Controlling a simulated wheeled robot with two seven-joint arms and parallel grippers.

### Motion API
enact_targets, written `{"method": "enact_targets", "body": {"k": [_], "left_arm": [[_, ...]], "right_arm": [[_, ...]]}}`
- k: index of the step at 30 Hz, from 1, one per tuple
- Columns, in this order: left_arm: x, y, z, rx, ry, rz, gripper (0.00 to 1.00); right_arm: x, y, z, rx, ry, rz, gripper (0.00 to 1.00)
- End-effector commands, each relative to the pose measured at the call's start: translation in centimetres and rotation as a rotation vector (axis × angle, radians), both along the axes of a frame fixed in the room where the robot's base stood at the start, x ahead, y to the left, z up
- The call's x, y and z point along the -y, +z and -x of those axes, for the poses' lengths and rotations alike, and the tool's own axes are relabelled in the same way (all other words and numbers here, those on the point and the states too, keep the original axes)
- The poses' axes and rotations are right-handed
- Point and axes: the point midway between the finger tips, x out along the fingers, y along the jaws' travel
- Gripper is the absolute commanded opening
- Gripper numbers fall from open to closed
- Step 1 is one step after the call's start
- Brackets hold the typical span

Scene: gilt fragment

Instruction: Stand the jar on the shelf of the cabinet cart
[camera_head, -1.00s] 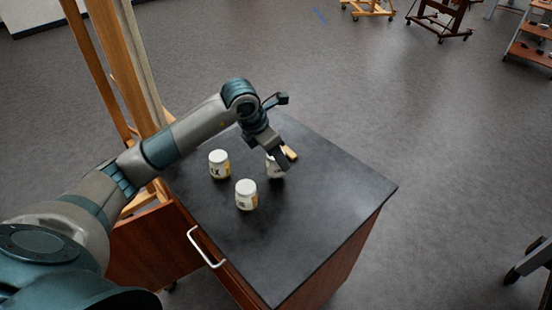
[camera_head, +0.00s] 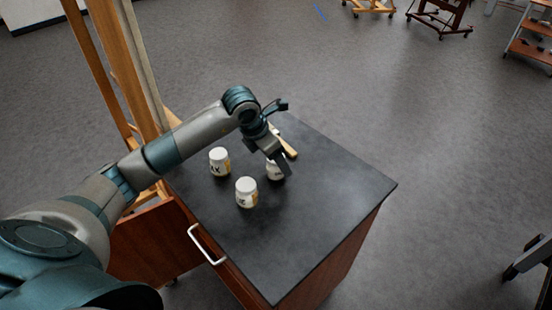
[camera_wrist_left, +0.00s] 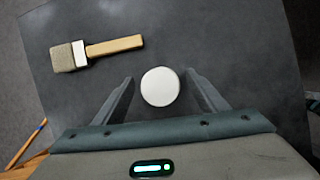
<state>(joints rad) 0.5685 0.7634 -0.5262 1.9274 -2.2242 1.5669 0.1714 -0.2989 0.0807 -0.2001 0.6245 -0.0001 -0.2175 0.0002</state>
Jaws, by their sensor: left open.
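Three white-lidded jars stand upright on the dark top of the cabinet cart (camera_head: 320,210). One jar (camera_head: 219,160) is at the left, one jar (camera_head: 246,193) is nearest the front, and the third jar (camera_head: 274,172) is partly hidden by my left gripper (camera_head: 283,165). In the left wrist view, my left gripper (camera_wrist_left: 160,88) is open. The third jar's round white lid (camera_wrist_left: 160,87) shows between its two fingers, with a gap on each side. I cannot see which jar the task means. The cart's shelf is not visible. My right gripper is not in view.
A brush with a wooden handle (camera_wrist_left: 115,46) lies on the cart top beyond the third jar. The cart's door (camera_head: 150,245) stands out at the left, near a white handle (camera_head: 206,246). A wooden easel (camera_head: 125,75) stands behind left. The cart top's right part is clear.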

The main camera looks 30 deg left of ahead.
Motion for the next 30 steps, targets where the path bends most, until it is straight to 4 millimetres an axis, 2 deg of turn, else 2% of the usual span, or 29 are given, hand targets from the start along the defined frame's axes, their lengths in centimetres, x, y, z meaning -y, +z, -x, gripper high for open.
{"method": "enact_targets", "body": {"k": [5,8,17,20,24,30], "left_arm": [[0.0,0.4,0.0,0.0,0.0,0.0,0.66],[-0.1,0.9,0.2,0.002,-0.002,0.0,0.66],[-1.1,5.1,1.7,0.005,0.001,-0.002,0.66],[-1.4,6.8,2.3,0.004,0.0,-0.001,0.66],[-1.8,9.0,3.1,0.005,0.0,-0.001,0.66],[-2.1,10.8,3.9,0.001,-0.001,-0.001,0.66]], "right_arm": [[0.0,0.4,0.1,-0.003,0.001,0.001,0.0],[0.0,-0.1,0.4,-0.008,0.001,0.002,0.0],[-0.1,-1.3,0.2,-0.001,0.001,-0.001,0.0],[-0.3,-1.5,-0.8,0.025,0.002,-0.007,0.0],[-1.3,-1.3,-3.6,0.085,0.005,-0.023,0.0],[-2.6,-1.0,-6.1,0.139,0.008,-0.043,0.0]]}}
